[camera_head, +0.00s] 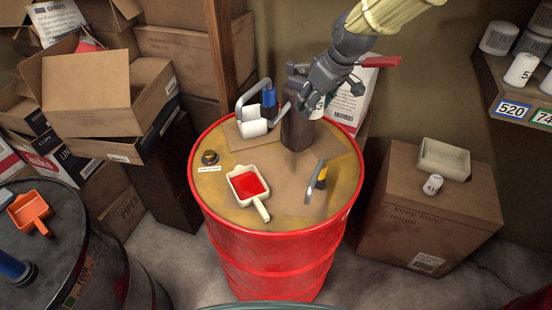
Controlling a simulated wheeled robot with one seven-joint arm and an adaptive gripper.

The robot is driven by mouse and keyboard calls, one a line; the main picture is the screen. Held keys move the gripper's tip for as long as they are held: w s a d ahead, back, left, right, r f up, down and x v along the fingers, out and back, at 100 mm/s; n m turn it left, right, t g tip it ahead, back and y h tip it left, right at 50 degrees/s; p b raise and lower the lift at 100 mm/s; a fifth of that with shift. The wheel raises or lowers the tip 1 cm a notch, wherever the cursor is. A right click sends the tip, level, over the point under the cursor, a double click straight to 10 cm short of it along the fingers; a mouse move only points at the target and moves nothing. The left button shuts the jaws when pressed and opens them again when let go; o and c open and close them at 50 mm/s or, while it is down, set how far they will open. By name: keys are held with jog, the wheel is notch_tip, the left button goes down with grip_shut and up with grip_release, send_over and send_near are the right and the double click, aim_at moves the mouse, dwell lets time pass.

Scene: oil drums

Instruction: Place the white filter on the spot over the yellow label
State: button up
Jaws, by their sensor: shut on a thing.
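My gripper (314,97) is at the back of the red drum's top, above and beside a dark brown cylinder (297,132). It is shut on a white filter (319,107), which is mostly hidden by the fingers and the dark cylinder; part of a dark digit shows on it. I cannot tell whether the filter still touches anything below. On the shelf (493,78) at the right are a blue label (512,109) reading 520 and a partly cut-off green label (543,117). No clearly yellow label shows there.
The red drum (275,235) carries a white scoop (248,187), a padlock-like object (254,122) and a yellow-handled tool (318,177). White containers (521,70) stand on the shelf. A cardboard box (432,215) holds a tray (443,158) and white cylinder (433,184).

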jog(key=shift+w+f+b, duration=0.15)
jog(key=shift+f+b, duration=1.4)
jog(key=shift+f, duration=4.05)
jog(key=shift+w+f+b, duration=0.15)
jog(key=shift+f+b, duration=1.4)
jog(key=shift+f, duration=4.05)
jog(key=shift+f, duration=0.15)
jog(key=o, duration=1.2)
jog(key=shift+c, duration=0.2)
